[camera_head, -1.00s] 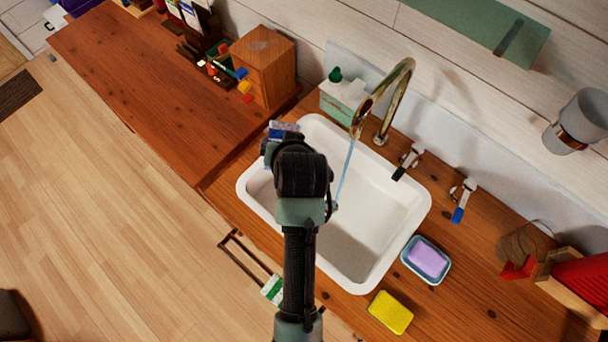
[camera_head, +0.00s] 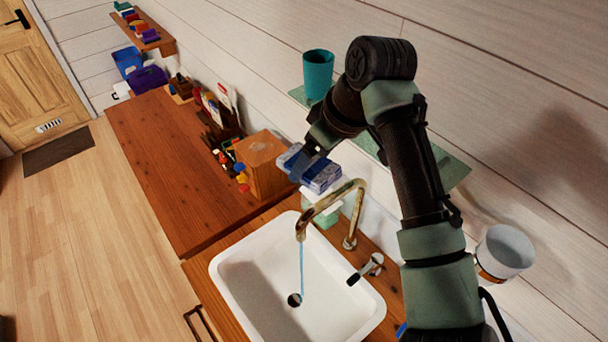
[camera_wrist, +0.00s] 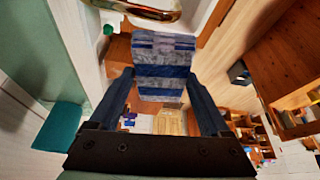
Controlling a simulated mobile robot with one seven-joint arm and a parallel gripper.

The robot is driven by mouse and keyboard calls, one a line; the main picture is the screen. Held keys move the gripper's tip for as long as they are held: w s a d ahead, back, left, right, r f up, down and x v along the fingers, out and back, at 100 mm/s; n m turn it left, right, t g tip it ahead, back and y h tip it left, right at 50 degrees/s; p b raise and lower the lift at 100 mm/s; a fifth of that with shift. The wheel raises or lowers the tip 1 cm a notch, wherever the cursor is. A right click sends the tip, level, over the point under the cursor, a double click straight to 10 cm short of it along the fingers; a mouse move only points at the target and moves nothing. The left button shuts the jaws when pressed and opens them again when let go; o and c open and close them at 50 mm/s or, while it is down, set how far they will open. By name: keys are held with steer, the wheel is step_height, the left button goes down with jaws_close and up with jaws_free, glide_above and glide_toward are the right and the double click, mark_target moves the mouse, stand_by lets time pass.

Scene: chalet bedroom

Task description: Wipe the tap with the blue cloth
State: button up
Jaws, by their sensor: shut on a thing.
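The blue cloth (camera_head: 312,171), a folded block with blue and pale grey-blue bands, is in my gripper (camera_head: 302,161). My gripper is shut on it and holds it in the air just behind and left of the tap's top bend. In the wrist view the cloth (camera_wrist: 160,65) sits between the two fingers (camera_wrist: 163,92). The brass tap (camera_head: 347,192) arches over the white sink, with water running from its spout. Its curved top (camera_wrist: 145,12) shows at the upper edge of the wrist view, close to the cloth. I cannot tell whether cloth and tap touch.
The white sink (camera_head: 240,270) is below. A green shelf (camera_head: 450,172) with a teal cup (camera_head: 318,75) is on the wall behind my arm. A wooden box (camera_head: 262,160) stands left of the cloth. A white cup (camera_head: 503,252) is at right. A tap handle (camera_head: 368,268) stands beside the sink.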

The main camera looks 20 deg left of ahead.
steer(key=shift+d+r+n, duration=0.3)
steer(key=shift+d+r, duration=0.25)
steer(key=shift+r, duration=0.05)
steer(key=shift+a+f+b, duration=0.15)
steer(key=shift+f+b, duration=0.35)
steer(key=shift+f, duration=0.05)
steer(key=shift+f+b, duration=1.6)
steer(key=shift+f, duration=0.25)
